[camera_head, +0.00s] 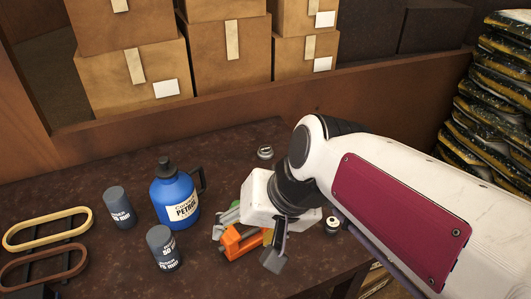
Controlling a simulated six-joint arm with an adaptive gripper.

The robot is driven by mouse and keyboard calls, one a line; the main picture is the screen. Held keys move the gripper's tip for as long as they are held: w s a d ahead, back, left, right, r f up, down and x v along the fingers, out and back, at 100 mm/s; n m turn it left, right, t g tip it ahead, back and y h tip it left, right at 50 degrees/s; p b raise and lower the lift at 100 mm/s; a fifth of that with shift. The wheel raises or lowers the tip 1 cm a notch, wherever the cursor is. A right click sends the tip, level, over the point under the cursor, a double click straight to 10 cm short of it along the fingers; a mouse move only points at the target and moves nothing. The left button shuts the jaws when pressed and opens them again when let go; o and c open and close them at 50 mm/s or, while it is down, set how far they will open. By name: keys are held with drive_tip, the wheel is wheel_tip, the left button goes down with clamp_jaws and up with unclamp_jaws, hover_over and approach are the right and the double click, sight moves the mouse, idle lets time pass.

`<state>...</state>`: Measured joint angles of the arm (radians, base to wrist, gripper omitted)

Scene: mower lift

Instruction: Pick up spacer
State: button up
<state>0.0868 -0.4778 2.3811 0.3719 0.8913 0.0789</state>
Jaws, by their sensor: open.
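No item is plainly marked as the spacer. Two small, round, silvery parts could be it: one (265,152) lies at the back of the dark table, and another (333,224) lies right of my gripper, close beside my arm. My gripper (268,247) is open and points down over the middle of the table. I cannot tell whether the finger touches the orange part.
A blue petrol can (173,205) stands left of the gripper, with dark oil bottles (119,207) and (163,248) near it. A yellow belt (46,229) and a brown belt (43,268) are at far left. Cardboard boxes (131,75) line the back; stacked bags (497,95) stand right.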

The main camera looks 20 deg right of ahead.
drive_tip(key=w+f+m+t+y, duration=0.2)
drive_tip(key=w+m+y, duration=0.3)
drive_tip(key=w+m, duration=1.15)
drive_tip(key=m+t+h, duration=0.6)
drive_tip(key=m+t, duration=0.1)
drive_tip(key=m, duration=0.7)
approach(269, 148)
drive_tip(key=x, duration=0.3)
drive_tip(key=shift+d, duration=0.15)
drive_tip(key=shift+w+y, duration=0.1)
drive_tip(key=shift+y, duration=0.2)
drive_tip(key=shift+x, duration=1.25)
